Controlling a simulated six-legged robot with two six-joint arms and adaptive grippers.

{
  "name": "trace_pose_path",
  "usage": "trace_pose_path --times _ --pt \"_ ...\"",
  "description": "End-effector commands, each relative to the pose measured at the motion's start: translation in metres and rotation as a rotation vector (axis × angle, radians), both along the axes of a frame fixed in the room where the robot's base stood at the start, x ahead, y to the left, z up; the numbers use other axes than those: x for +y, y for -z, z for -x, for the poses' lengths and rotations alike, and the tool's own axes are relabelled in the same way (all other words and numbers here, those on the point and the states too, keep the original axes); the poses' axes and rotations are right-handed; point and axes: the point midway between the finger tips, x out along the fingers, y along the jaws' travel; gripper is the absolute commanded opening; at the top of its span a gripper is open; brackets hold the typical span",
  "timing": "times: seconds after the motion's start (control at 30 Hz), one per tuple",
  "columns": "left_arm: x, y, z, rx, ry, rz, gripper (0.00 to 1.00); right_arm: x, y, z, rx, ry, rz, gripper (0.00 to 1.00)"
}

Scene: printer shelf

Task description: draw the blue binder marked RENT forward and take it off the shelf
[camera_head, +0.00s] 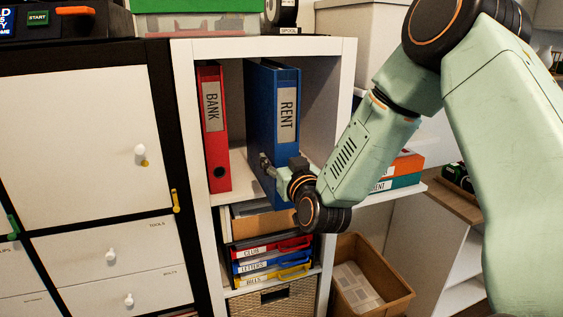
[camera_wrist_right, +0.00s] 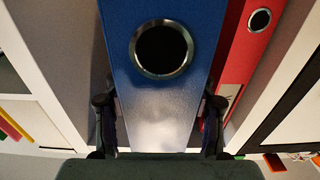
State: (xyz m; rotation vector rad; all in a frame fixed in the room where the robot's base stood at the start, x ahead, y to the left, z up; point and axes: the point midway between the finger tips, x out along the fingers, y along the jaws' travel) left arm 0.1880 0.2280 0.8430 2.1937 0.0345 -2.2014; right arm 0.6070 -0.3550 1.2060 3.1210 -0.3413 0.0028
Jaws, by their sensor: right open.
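The blue binder (camera_head: 287,90) stands upright in the open shelf compartment, with a white RENT label on its spine. Its spine sits further forward than that of the red BANK binder (camera_head: 216,150) to its left. My right gripper (camera_head: 271,166) is at the lower part of the blue spine. In the right wrist view, the open fingers of the gripper (camera_wrist_right: 158,108) lie on either side of the blue binder (camera_wrist_right: 160,90), below its ringed finger hole. I cannot tell whether they touch it. My left gripper is not in view.
The white shelf unit (camera_head: 181,90) frames the compartment closely. The red binder (camera_wrist_right: 248,55) is close beside one finger in the wrist view. Below are labelled trays (camera_head: 270,255) and a wicker basket (camera_head: 272,298). A cardboard box (camera_head: 395,303) stands low at right.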

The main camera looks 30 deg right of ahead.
Motion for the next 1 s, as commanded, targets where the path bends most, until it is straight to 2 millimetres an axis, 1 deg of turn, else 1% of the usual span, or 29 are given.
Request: trace_pose_path --times 0.03,0.2,0.23,0.57,0.67,1.0 --pt "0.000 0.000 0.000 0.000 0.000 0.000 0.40 0.000 0.000 0.000 0.001 0.000 0.000 0.63" --pt "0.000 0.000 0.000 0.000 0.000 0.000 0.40 0.000 0.001 0.001 0.003 0.000 -0.001 0.78" --pt "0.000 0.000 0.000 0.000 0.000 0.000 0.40 0.000 0.001 0.001 0.003 0.000 -0.001 0.79" --pt "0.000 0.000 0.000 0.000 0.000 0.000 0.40 0.001 0.002 0.005 0.005 0.001 -0.002 0.79" --pt "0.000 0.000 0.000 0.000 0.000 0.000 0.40 0.002 0.002 0.014 0.006 0.001 -0.004 0.79" --pt "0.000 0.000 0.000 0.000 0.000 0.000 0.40 0.012 0.002 0.063 0.006 0.002 -0.006 0.79"
